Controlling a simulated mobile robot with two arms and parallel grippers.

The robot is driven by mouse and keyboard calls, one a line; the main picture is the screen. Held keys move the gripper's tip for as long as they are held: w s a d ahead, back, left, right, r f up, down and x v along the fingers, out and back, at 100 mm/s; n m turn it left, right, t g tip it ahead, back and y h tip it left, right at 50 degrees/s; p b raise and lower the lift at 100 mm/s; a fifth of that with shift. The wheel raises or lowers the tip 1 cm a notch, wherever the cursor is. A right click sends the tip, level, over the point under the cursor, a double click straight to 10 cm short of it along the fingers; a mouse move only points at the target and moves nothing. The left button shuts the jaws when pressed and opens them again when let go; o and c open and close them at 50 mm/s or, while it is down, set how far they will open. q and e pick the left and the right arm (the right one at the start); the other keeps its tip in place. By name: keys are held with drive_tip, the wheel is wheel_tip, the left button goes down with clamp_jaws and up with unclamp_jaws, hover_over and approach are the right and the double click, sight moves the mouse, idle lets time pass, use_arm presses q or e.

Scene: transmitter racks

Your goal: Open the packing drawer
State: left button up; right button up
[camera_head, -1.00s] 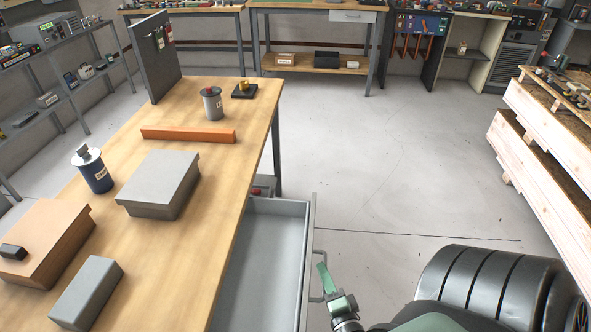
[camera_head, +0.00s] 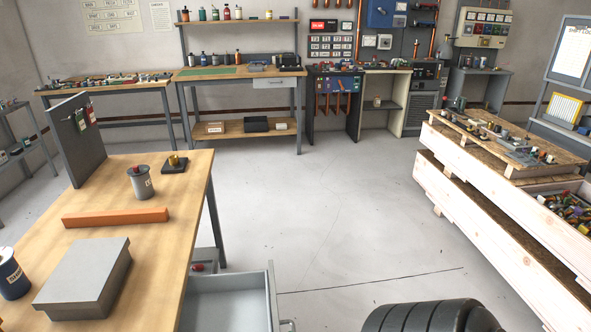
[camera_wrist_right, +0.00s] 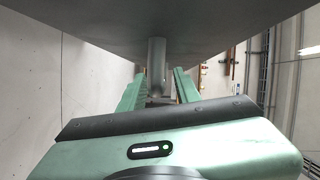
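The packing drawer (camera_head: 228,304) stands pulled out from under the wooden workbench, at the bottom of the head view. Its grey inside shows and looks empty where visible. Part of its handle (camera_head: 288,325) shows at the bottom edge. In the right wrist view, the two green fingers of my right gripper (camera_wrist_right: 160,86) are apart. A grey post (camera_wrist_right: 157,62), apparently part of the handle, stands between them under a large grey panel. Gaps seem to show beside the post. My left gripper is not in view, and the head view does not show my right gripper.
The workbench (camera_head: 179,215) holds a grey box (camera_head: 85,275), an orange bar (camera_head: 116,217) and a grey canister (camera_head: 140,183). A pale wooden crate (camera_head: 490,205) stands at the right. The floor (camera_head: 335,215) between is clear.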

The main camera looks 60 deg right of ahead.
drive_tip(key=v, duration=0.7)
drive_tip(key=shift+s+a+b, duration=0.15)
drive_tip(key=shift+s+b, duration=0.2)
drive_tip(key=shift+b, duration=0.1)
